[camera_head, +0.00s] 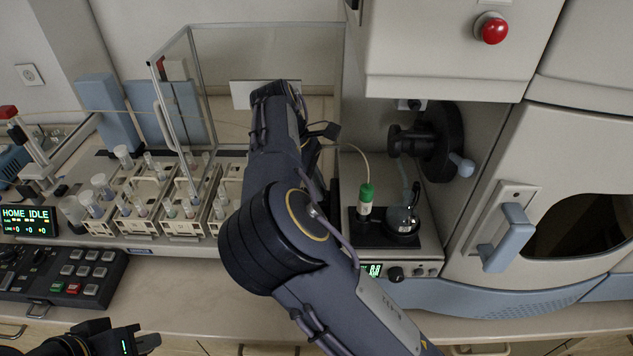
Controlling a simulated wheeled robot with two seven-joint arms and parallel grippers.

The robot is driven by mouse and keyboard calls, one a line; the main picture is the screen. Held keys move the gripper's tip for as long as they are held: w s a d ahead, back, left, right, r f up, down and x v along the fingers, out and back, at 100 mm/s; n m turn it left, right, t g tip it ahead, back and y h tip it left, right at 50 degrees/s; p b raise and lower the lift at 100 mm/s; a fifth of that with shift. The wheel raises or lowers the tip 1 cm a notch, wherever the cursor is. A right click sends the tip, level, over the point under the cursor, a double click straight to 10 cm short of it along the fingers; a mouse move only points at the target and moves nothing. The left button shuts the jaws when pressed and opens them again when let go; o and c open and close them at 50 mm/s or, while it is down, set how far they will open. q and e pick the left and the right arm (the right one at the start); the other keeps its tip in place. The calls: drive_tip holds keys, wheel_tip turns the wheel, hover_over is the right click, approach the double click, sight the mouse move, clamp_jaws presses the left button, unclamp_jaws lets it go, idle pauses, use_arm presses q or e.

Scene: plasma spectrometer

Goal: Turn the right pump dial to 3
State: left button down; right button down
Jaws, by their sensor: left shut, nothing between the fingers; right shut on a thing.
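The pump unit (428,258) stands at the right of the bench, with a small green display (375,269) on its front; its digits are too small to read surely. A dark round knob (396,274) sits just right of the display, with smaller knobs beside it. The front left of this unit is hidden by my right arm, so I cannot tell whether another dial is there. My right arm crosses the middle of the view, and its fingers are hidden behind it. My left gripper (140,341) is at the bottom left, shut and empty, in front of the bench.
Sample racks (181,223) with vials are left of my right arm. A keypad (75,278) is at the front left. The bench front (190,300) is bare.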

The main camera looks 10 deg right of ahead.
drive_tip(key=shift+w+m+g, duration=0.1)
drive_tip(key=shift+m+g, duration=0.3)
drive_tip(key=shift+m, duration=0.7)
drive_tip(key=c, duration=1.6)
unclamp_jaws()
drive_tip(key=shift+r, duration=0.15)
